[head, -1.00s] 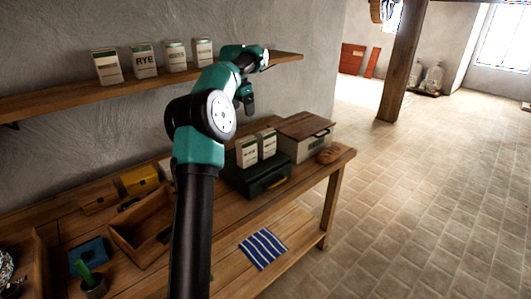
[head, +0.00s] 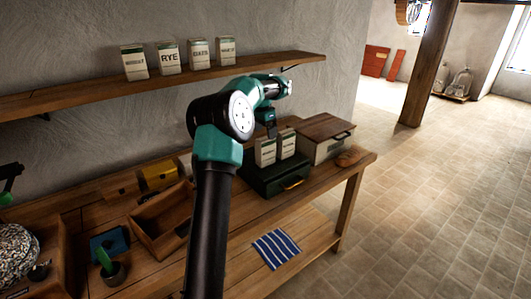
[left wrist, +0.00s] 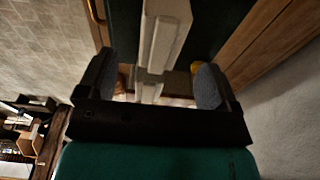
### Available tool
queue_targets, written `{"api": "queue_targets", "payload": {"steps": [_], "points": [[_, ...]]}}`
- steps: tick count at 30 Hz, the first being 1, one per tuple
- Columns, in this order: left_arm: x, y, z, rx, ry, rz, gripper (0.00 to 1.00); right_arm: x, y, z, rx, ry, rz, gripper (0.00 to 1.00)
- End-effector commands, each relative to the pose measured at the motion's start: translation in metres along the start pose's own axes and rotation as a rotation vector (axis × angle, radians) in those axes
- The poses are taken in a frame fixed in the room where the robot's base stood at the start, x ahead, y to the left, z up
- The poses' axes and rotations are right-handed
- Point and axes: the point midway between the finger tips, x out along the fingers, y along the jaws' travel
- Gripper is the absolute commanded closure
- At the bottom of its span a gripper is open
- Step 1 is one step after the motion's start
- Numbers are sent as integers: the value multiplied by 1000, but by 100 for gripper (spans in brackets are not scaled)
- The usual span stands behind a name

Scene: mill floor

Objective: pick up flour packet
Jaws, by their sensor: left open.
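Two white packets with green-edged labels stand side by side on a dark green case: a left packet (head: 265,153) and a right packet (head: 287,146). More packets stand on the wall shelf, among them one marked RYE (head: 169,58); I cannot tell which packet is the flour meant. My left gripper (head: 270,127) points down just above the two packets on the case. In the left wrist view the open gripper (left wrist: 152,82) has pale packets (left wrist: 165,32) showing between and beyond its fingers. I cannot tell whether it touches them. My right gripper is out of view.
The shelf (head: 90,95) runs above.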

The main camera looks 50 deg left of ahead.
Motion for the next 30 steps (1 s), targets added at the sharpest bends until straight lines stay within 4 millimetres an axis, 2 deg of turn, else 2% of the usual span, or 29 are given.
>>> {"api": "queue_targets", "payload": {"steps": [3,6,19,30], "points": [[16,0,0,0,-2,1,15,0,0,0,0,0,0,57],[22,0,0,0,0,0,15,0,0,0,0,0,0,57],[28,0,1,0,-1,1,15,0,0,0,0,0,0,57],[72,0,5,-1,-1,1,15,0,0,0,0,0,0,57]]}}
